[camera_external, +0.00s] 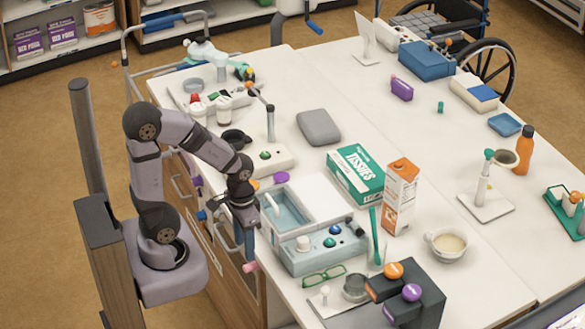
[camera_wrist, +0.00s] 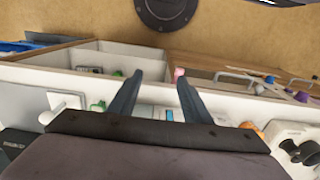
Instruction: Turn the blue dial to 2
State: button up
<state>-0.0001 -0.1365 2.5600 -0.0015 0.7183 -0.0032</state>
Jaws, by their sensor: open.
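A small blue dial (camera_external: 329,242) sits on top of a pale blue console (camera_external: 322,258) at the front of the table in the external view. A white knob and a green knob are beside it. The dial's marks are too small to read. My gripper (camera_external: 245,243) is left of the console, over the table's left edge by the drawers, pointing down and apart from the dial. In the wrist view my gripper's (camera_wrist: 160,78) two fingers are spread with nothing held between them. I cannot make out the dial in the wrist view.
A tray with a blue basin (camera_external: 286,212) stands just behind the console. A green tissue box (camera_external: 356,174) and an orange-white carton (camera_external: 401,196) stand to its right. A pink handle (camera_external: 250,267) shows near my gripper.

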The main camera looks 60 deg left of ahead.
notch_tip(320, 180, up, 15)
jog(key=p, duration=1.4)
jog(key=n+t+y+b, duration=0.1)
jog(key=n+t+b, duration=1.3)
jog(key=n+b, duration=2.95)
send_near(197, 217)
jog(key=w+m+b, duration=0.2)
jog(key=m+b, duration=0.7)
jog(key=m, duration=0.1)
jog(key=shift+n, duration=0.25)
jog(key=shift+f+b+x, duration=0.15)
jog(key=shift+b+x, duration=0.2)
jog(key=shift+x, duration=1.45)
jog(key=shift+f+b+x, duration=0.2)
jog(key=shift+b+x, duration=0.1)
jog(key=shift+x, duration=1.5)
jog(key=shift+s+a, duration=0.15)
jog(key=shift+a, duration=0.05)
